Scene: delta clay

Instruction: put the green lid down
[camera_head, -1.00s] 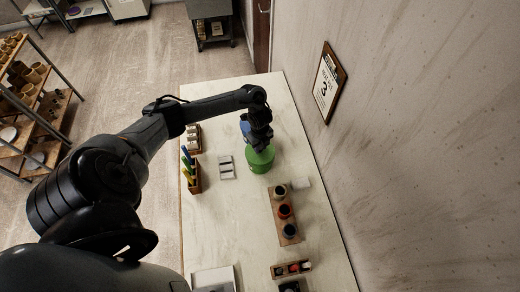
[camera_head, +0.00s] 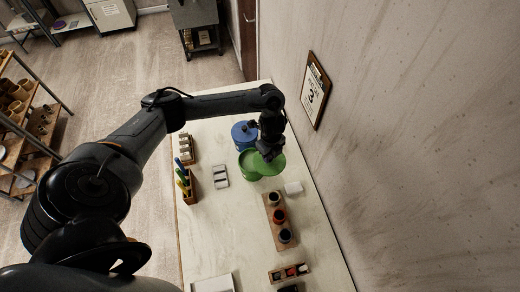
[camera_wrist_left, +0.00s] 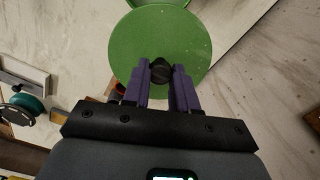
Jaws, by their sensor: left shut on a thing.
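The green lid (camera_head: 274,167) is a round disc with a dark knob. My left gripper (camera_head: 268,154) is over it, shut on the knob. In the left wrist view the purple fingers (camera_wrist_left: 160,74) pinch the knob, and the lid's face (camera_wrist_left: 135,40) fills the upper middle. The green canister (camera_head: 249,168) stands on the table just left of the lid, which overlaps its right side in the head view. Its rim (camera_wrist_left: 170,2) shows at the top edge of the wrist view. I cannot tell the lid's height above the table. My right gripper is not in view.
A blue canister (camera_head: 243,135) stands behind the green one. A small white block (camera_head: 293,188) and a wooden board (camera_head: 276,217) with dark cups are nearer me. A wooden tool holder (camera_head: 188,187) and a grey panel (camera_head: 221,176) lie left. The wall (camera_head: 400,150) rises right.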

